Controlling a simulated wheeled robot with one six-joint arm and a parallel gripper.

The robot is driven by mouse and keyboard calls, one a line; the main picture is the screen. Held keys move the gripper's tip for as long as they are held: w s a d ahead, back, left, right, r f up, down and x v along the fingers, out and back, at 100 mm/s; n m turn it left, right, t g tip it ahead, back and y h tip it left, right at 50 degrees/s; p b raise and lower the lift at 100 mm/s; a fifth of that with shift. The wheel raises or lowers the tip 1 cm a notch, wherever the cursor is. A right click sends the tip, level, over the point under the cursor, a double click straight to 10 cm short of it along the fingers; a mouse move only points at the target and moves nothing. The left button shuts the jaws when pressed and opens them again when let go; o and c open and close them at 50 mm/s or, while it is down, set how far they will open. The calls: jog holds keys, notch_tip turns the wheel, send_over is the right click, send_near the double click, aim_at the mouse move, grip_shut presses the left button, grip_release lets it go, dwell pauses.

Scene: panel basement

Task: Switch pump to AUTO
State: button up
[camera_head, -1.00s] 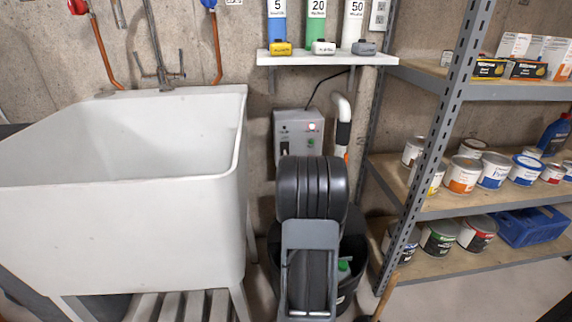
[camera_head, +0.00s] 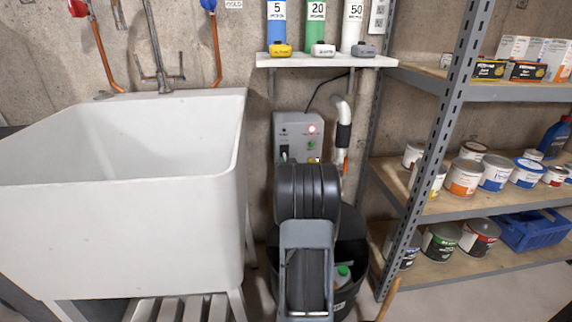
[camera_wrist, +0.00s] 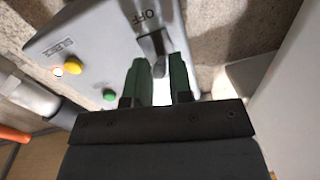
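The grey pump control box (camera_head: 290,130) is on the concrete wall behind the sink, with a lit red lamp and a green button. It fills the upper left of the wrist view (camera_wrist: 95,40), tilted, with a yellow knob, a bright lamp and a green button. A dark switch lever with a pale tip (camera_wrist: 158,46) stands under the label OFF; other position labels are not readable. My gripper (camera_wrist: 160,70) is open, its two green fingers apart on either side of the lever's tip. I cannot tell whether either finger touches it. In the head view my arm hides my gripper.
A white sink (camera_head: 120,210) stands left of the box. A shelf (camera_head: 325,60) with coloured tubes is above. A white pipe (camera_head: 342,112) runs right of the box. A metal rack (camera_head: 430,140) holds paint cans at right. A black bucket (camera_head: 350,250) stands below.

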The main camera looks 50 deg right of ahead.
aim_at(286, 152)
grip_shut()
notch_tip(286, 152, up, 2)
jog(key=g+y+p, duration=0.1)
jog(key=p, duration=0.5)
jog(key=shift+g+p, duration=0.35)
jog(key=shift+g, duration=0.05)
jog(key=r+g+y+p, duration=0.1)
jog(key=g+y+p, duration=0.1)
jog(key=p, duration=0.7)
jog(key=shift+r+p, duration=0.15)
jog(key=shift+p, duration=0.15)
jog(key=g+y+p, duration=0.1)
jog(key=g+p, duration=0.1)
jog(key=p, duration=0.7)
jog(key=shift+r, duration=0.4)
jog(key=p, duration=0.5)
jog(key=g+y+p, duration=0.1)
jog(key=p, duration=0.4)
jog(key=shift+w+r, duration=0.1)
jog(key=shift+r, duration=0.2)
jog(key=g+y+p, duration=0.1)
jog(key=p, duration=0.4)
jog(key=shift+d+p, duration=0.15)
jog(key=shift+p, duration=0.25)
jog(key=shift+w+f+m+p, duration=0.1)
jog(key=shift+f+m+p, duration=0.2)
jog(key=shift+p, duration=0.85)
